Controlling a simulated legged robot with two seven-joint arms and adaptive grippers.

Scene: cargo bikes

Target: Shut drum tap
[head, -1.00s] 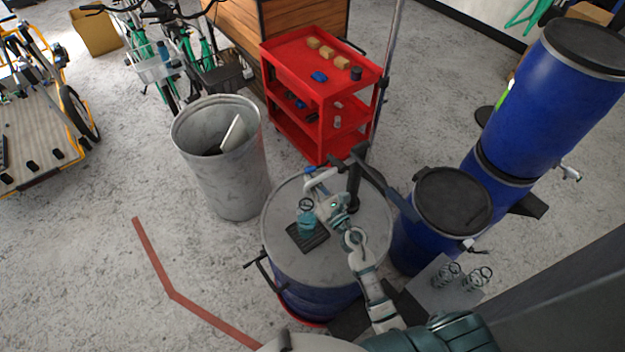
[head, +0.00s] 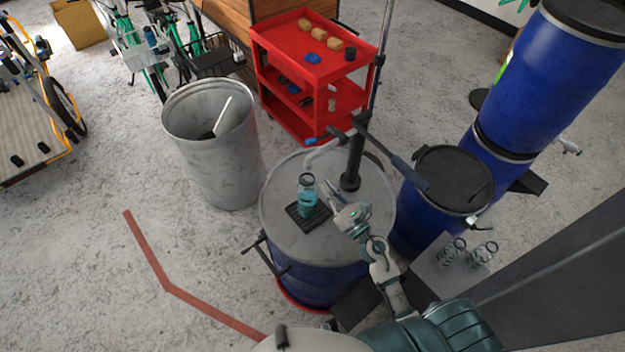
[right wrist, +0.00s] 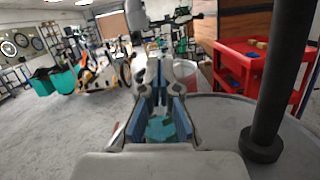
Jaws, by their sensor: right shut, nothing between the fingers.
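The dark pump post (head: 353,165) stands on the grey-topped blue drum (head: 285,235). A pale curved spout (head: 320,152) with a blue piece (head: 311,141) reaches left from it, above a clear bottle (head: 307,198) with teal liquid on a black grate. My right gripper (head: 328,186) is shut and empty, just right of the bottle and below the spout; it also shows in the right wrist view (right wrist: 160,98). My left gripper is out of view.
A grey bin (head: 205,150) stands left of the drum, a red cart (head: 300,75) behind it. The pump's long handle (head: 408,172) slants over the drum's right side. Wire-coiled clear items (head: 470,252) sit on a plate at right.

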